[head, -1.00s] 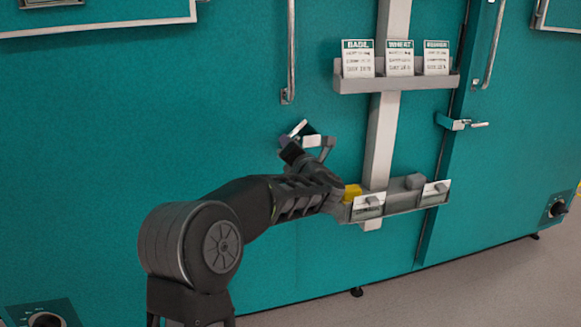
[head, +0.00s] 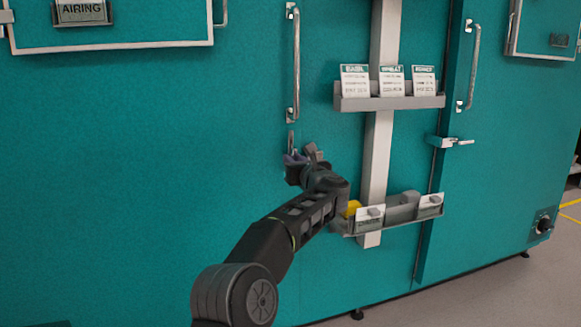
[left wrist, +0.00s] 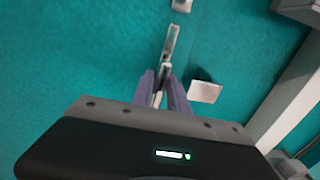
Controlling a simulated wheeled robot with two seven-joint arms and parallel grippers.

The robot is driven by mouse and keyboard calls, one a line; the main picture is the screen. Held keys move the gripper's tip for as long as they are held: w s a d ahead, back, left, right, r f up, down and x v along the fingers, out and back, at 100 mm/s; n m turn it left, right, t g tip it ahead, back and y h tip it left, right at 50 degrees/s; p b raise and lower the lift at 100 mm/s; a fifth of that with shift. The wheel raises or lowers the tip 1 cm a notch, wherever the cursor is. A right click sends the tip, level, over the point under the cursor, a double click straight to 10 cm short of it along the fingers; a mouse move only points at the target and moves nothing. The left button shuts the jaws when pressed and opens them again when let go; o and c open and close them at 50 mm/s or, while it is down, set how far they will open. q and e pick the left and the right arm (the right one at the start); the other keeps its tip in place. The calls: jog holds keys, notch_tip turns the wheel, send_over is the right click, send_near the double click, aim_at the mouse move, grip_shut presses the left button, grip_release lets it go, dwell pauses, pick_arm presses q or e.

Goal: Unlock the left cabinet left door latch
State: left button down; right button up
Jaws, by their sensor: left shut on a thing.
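The latch on the left cabinet's left door is a small metal lever (head: 291,140) below the long door handle. It stands roughly upright in the head view, and its lower part is hidden by my gripper. My left gripper (head: 298,158) is shut on this lever. In the left wrist view the lever (left wrist: 171,42) sticks out beyond the two purple-grey fingers (left wrist: 163,88), which close around its near end. A pale bracket (left wrist: 206,92) sits just right of the fingers, apart from the lever. My right gripper is not in view.
A vertical door handle (head: 296,65) is above the latch. A white post (head: 378,150) to the right carries a card shelf (head: 390,103) and a lower tray (head: 385,228) close to my forearm. Another latch (head: 455,141) is horizontal on the right cabinet.

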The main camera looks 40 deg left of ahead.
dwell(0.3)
pick_arm(q)
jog(key=c, duration=1.3)
grip_release()
jog(key=v, duration=0.7)
jog(key=shift+s+d, duration=0.25)
jog(key=shift+d, duration=0.1)
